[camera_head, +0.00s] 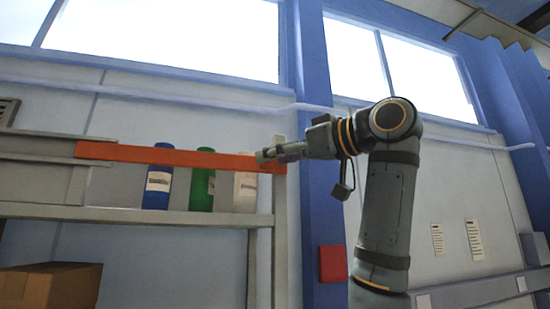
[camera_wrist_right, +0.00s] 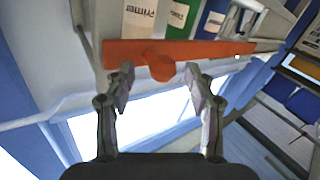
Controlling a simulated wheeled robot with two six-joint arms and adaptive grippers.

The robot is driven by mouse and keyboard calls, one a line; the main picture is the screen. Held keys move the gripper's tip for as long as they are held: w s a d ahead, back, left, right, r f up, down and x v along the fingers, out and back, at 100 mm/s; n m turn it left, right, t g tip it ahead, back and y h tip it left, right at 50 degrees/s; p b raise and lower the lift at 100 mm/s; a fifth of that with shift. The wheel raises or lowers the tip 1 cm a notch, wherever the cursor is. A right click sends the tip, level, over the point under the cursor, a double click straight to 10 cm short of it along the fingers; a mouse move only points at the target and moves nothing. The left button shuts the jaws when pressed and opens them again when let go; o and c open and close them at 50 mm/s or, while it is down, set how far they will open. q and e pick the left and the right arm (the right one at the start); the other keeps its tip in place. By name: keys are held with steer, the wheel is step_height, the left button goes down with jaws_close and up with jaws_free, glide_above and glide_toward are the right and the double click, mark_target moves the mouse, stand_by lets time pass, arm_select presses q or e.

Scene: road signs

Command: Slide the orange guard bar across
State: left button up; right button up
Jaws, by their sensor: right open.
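The orange guard bar (camera_head: 140,153) runs level across the front of a shelf, in front of the bottles. In the right wrist view the bar (camera_wrist_right: 215,50) has a round orange knob (camera_wrist_right: 161,67) standing out from it. My right gripper (camera_head: 264,155) is at the right part of the bar in the head view. In the wrist view its two fingers (camera_wrist_right: 160,74) are open, one on each side of the knob, with their tips close to the bar. I cannot tell whether they touch it. The knob is hidden in the head view. My left gripper is not in view.
A blue bottle (camera_head: 157,190), a green bottle (camera_head: 200,191) and a white bottle (camera_head: 245,192) stand on the grey shelf (camera_head: 120,214) behind the bar. A cardboard box (camera_head: 50,286) is below at left. A blue post (camera_head: 318,120) rises right of the shelf.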

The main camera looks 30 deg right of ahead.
steer(key=v, duration=0.6)
steer(key=shift+s+d, duration=0.15)
steer(key=shift+s, duration=0.05)
steer(key=shift+s+d, duration=0.1)
